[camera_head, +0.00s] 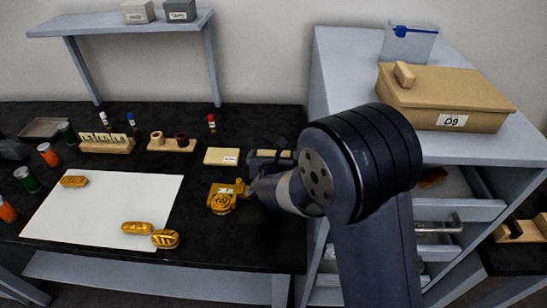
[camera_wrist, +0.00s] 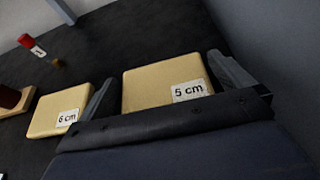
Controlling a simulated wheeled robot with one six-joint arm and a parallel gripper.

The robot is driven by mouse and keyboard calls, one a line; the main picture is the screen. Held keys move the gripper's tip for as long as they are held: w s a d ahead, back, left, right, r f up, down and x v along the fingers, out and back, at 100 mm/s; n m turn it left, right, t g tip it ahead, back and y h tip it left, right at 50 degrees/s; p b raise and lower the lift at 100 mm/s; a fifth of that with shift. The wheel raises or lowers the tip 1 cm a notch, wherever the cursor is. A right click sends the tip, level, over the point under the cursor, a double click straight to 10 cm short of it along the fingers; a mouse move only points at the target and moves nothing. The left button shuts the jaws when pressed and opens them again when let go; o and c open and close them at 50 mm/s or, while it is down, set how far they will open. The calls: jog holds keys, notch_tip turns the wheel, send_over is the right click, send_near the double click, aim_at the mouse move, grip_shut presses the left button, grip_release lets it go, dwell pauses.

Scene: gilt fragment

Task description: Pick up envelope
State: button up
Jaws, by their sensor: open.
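A pale grey pouch with a blue fastening (camera_head: 408,42), which looks like the envelope, stands on top of the grey cabinet at the upper right in the head view. It does not show in the wrist view. My gripper (camera_head: 270,160) is low over the black bench, well left of and below the pouch. In the wrist view my gripper (camera_wrist: 163,72) is open, with a tan block marked 5 cm (camera_wrist: 150,88) between its fingers. Whether the fingers touch this block I cannot tell.
A tan block marked 6 cm (camera_wrist: 52,112) lies left of my gripper. A gold piece (camera_head: 222,198) is close by on the bench. A tan box marked D9 (camera_head: 450,92) stands in front of the pouch. A cabinet drawer (camera_head: 490,211) is open.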

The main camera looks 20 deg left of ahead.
jog(key=shift+w+f, duration=0.1)
jog(key=shift+w, duration=0.05)
jog(key=shift+c, duration=0.4)
jog(key=c, duration=0.6)
